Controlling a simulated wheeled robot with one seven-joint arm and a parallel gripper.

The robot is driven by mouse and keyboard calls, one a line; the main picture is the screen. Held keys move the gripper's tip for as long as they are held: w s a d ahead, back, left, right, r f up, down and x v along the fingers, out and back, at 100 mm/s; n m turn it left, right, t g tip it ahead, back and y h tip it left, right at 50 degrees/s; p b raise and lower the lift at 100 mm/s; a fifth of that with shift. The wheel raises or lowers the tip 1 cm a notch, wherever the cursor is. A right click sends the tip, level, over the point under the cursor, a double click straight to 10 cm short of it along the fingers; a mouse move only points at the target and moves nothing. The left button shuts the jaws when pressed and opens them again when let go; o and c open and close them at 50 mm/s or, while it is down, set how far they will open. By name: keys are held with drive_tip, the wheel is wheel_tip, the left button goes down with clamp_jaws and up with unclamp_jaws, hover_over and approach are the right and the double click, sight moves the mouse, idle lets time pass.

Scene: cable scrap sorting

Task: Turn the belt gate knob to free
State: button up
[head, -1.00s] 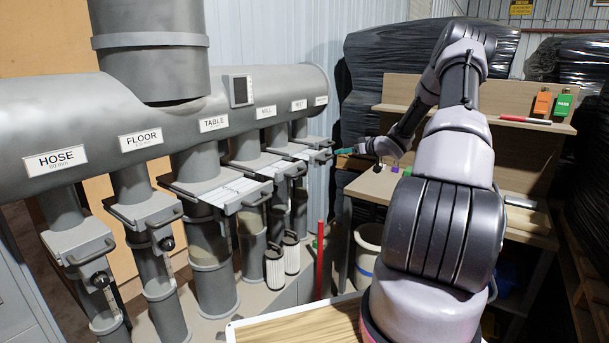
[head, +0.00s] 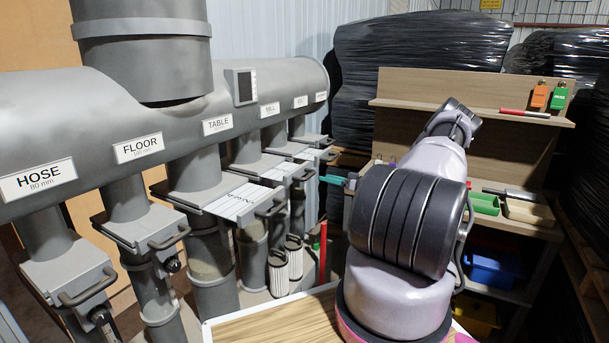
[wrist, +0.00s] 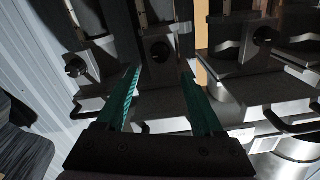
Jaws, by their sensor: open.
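A grey duct carries a row of labelled slide gates with handles. The far-end gate label (head: 321,97) is too small to read, so I cannot confirm which gate is the belt one. My gripper's teal fingertips (head: 333,180) show near that far end, beside the gates; the rest of it is hidden behind my arm. In the wrist view my gripper (wrist: 160,72) is open and empty, its two teal fingers pointing at the gates. A dark round knob-like part in a bracket (wrist: 160,50) lies beyond and between the fingertips. Similar parts show at left (wrist: 75,66) and right (wrist: 262,37).
Nearer gates read HOSE (head: 38,181), FLOOR (head: 139,147) and TABLE (head: 218,124), with handles jutting out. A wooden workbench with a shelf (head: 470,108) stands at the right, with green and beige trays. A red post (head: 323,252) stands below the gates.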

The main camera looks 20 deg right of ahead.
drive_tip(key=x, duration=0.9)
drive_tip(key=shift+w+a, duration=0.15)
drive_tip(key=shift+c, duration=0.3)
clamp_jaws()
